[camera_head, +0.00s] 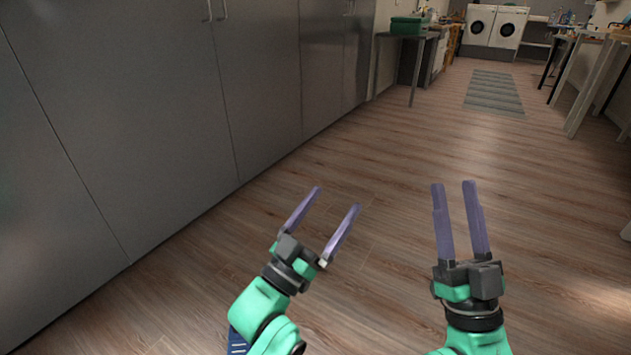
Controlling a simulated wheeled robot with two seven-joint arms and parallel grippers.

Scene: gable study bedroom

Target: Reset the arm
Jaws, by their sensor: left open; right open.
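My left gripper (330,198) is in the lower middle of the head view, at the end of a green arm. Its two purple fingers are apart and nothing is between them. It points up and to the right in the picture. My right gripper (454,184) is to the right of it, on another green arm. Its purple fingers are apart by a narrower gap and it is empty. It points nearly straight up in the picture. Both grippers are over the wooden floor (400,150) and touch no object.
Tall grey cabinets (130,90) line the left side. A table with a green box (406,26) stands beyond them. A grey striped rug (494,92) lies farther off, before two white washing machines (494,26). Tables (594,85) stand at the right. The floor between is clear.

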